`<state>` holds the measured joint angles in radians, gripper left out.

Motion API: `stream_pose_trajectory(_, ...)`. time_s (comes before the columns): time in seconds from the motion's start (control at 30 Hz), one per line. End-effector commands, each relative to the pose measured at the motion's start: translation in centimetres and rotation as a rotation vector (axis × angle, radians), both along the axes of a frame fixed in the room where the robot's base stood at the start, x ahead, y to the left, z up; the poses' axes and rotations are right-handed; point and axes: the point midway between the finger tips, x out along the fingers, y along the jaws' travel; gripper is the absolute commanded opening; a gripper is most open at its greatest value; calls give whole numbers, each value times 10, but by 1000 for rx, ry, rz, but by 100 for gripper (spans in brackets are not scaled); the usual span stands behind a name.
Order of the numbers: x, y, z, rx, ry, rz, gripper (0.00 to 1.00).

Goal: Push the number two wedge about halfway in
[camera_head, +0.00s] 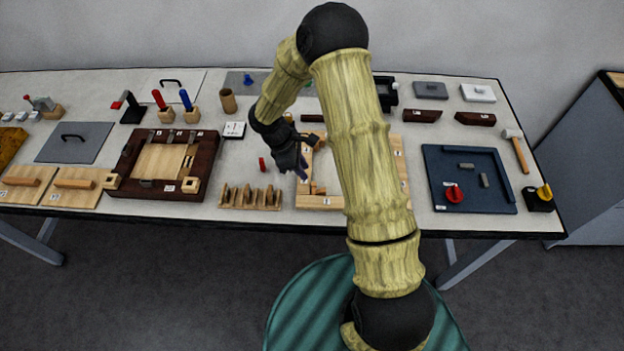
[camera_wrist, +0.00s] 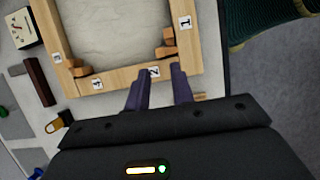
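A light wooden frame (camera_wrist: 120,80) with numbered labels surrounds a pale panel in the wrist view; it also shows behind my arm in the head view (camera_head: 397,165). The wedge beside the "2" label (camera_wrist: 165,51) is a small brown block in the corner, close to another wedge (camera_wrist: 169,35) by the "1" label. How deep the number two wedge sits cannot be told. My gripper (camera_wrist: 162,70) has its two purple fingers apart with nothing seen between them. Its tips are over the frame's "2" side, close to that wedge; contact cannot be told. In the head view my gripper (camera_head: 303,172) is above the frame's left side.
More wedges (camera_wrist: 78,70) sit in the corner near "3" and "4". A wooden rack (camera_head: 250,198) and a small red item (camera_head: 262,164) stand left of the frame. A dark framed panel (camera_head: 165,165) lies farther left, a blue tray (camera_head: 468,180) right.

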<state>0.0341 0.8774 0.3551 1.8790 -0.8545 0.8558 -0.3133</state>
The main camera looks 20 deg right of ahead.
Motion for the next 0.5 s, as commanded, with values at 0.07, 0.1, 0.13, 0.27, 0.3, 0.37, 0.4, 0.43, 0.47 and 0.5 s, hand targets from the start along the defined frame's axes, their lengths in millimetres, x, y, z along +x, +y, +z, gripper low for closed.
stream_pose_trajectory(0.07,-3,-5,-12,0,5,0,24)
stream_pose_trajectory(0.1,-4,-8,-19,1,5,-1,24)
stream_pose_trajectory(0.13,-4,-10,-24,1,4,-1,24)
stream_pose_trajectory(0.27,-7,-18,-45,0,5,0,24)
stream_pose_trajectory(0.3,-7,-20,-50,0,3,-1,24)
stream_pose_trajectory(0.37,-8,-23,-57,1,2,1,24)
stream_pose_trajectory(0.4,-9,-24,-62,1,2,-1,24)
stream_pose_trajectory(0.43,-9,-25,-64,0,2,-1,24)
stream_pose_trajectory(0.47,-9,-26,-66,-1,1,0,24)
stream_pose_trajectory(0.5,-9,-27,-68,0,0,1,24)
